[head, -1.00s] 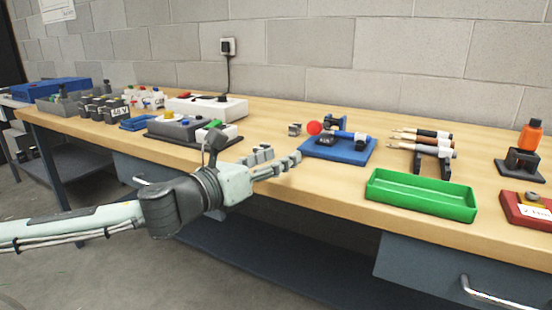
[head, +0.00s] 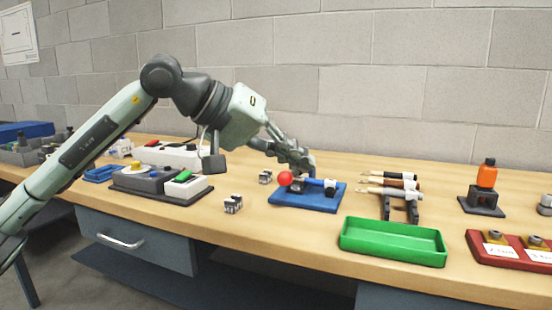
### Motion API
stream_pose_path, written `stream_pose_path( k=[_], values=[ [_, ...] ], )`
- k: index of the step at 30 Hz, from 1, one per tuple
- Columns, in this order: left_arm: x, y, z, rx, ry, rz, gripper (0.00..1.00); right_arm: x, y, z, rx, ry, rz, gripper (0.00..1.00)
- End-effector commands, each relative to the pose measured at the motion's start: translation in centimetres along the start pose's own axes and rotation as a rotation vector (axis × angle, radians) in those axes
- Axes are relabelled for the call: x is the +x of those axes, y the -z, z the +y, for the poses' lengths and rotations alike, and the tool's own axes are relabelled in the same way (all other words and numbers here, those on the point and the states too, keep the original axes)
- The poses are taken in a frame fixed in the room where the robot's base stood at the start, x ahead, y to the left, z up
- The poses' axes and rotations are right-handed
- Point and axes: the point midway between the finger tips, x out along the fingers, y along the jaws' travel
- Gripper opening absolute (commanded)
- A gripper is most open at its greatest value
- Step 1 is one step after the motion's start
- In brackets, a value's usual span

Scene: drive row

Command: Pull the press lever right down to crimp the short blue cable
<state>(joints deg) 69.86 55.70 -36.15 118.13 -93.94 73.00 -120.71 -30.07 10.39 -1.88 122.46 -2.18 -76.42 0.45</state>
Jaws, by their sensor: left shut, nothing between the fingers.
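The press stands on a blue base plate (head: 300,205) in the middle of the bench. Its lever ends in a red ball (head: 285,178), low over the left part of the base. A short blue cable (head: 314,183) lies at the press, right of the ball, its left part hidden by the press and my fingers. My left gripper (head: 306,167) is shut and empty. Its fingertips are just above and behind the press, right of the red ball in the picture, and cover the rear of the press. I cannot tell whether they touch it. My right gripper is not in view.
A green tray (head: 393,252) lies at the front edge, right of the press. A rack with several tools (head: 398,190) stands behind it. Small grey blocks (head: 233,204) lie left of the press. A grey box with a green button (head: 160,180) stands further left. A red holder (head: 510,258) is far right.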

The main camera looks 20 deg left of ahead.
Motion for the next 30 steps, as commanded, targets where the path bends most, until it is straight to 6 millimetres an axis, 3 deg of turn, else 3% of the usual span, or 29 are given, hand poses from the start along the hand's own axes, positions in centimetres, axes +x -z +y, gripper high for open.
stream_pose_path(
  k=[1,4,8,11,17,27,30],
  values=[
    [-1.3,2.1,-0.5,0.085,0.107,0.048,0.0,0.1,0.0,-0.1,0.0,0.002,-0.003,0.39],
    [-3.8,5.2,-2.2,0.19,0.303,0.114,0.0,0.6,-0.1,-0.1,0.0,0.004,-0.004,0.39],
    [-6.2,7.3,-3.2,0.245,0.447,0.162,0.0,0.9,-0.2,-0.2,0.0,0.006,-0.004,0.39],
    [-6.5,7.8,-3.7,0.251,0.484,0.17,0.0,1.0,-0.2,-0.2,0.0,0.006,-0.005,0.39],
    [-4.2,8.2,-5.0,0.25,0.485,0.166,0.0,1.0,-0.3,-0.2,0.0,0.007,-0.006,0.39],
    [2.1,9.8,-8.1,0.248,0.483,0.166,0.0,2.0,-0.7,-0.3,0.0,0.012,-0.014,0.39],
    [3.2,8.8,-9.0,0.25,0.483,0.167,0.0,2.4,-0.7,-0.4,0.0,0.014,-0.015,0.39]
  ],
)
